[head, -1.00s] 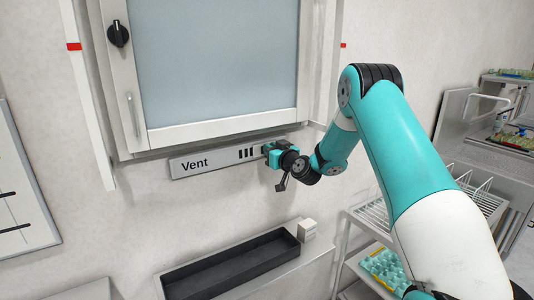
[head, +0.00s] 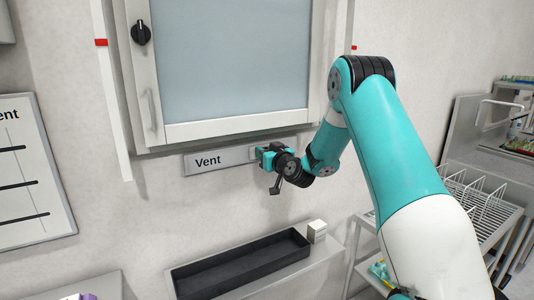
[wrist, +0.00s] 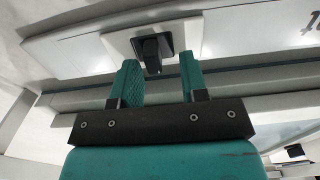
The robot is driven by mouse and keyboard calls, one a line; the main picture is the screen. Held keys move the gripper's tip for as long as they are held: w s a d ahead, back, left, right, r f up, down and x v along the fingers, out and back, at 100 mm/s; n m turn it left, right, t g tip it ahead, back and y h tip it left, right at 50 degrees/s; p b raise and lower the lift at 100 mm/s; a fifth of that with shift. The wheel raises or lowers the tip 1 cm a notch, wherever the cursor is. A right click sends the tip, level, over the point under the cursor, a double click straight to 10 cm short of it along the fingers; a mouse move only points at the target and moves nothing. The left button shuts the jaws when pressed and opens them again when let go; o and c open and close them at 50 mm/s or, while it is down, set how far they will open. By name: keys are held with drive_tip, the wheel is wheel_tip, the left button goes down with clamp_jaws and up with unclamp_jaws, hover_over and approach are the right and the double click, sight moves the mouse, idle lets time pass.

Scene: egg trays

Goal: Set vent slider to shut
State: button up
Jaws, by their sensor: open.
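The vent slider shows in the wrist view as a black knob (wrist: 153,50) on a white plate (wrist: 112,42). The grey vent panel (head: 233,156), labelled "Vent", is on the wall below the glass-fronted cabinet. My gripper (head: 261,156) is at the panel's right part and hides the slider in the head view. In the wrist view my gripper (wrist: 160,63) is open, with one teal finger on each side of the knob's tip.
The cabinet (head: 232,65) with a black dial (head: 141,33) hangs just above the panel. A dark trough (head: 240,265) lies below, with a small white box (head: 317,231) at its right end. A wire rack (head: 480,205) stands at the right. The wall below the panel is clear.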

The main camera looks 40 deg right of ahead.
drive_tip(key=shift+s, duration=0.1)
drive_tip(key=s+a+b, duration=0.2)
drive_tip(key=s+b, duration=0.9)
drive_tip(key=s, duration=0.6)
drive_tip(key=shift+a, duration=0.15)
drive_tip(key=s+a+f+n+g+y, duration=0.25)
drive_tip(key=a+g+y, duration=0.2)
drive_tip(key=a, duration=0.75)
drive_tip(key=s+a+f+n+g+y, duration=0.1)
drive_tip(key=a+n+g+y, duration=0.3)
drive_tip(key=a, duration=0.7)
drive_tip(key=s+a+f+n+g+h, duration=0.1)
drive_tip(key=s+a+g, duration=0.3)
drive_tip(key=s, duration=0.6)
drive_tip(key=s+a+f+n+g+h, duration=0.1)
drive_tip(key=s+a+f+g, duration=0.2)
drive_tip(key=s, duration=0.8)
drive_tip(key=shift+a+f+g, duration=0.2)
drive_tip(key=shift+a+g, duration=0.45)
drive_tip(key=shift+g, duration=0.5)
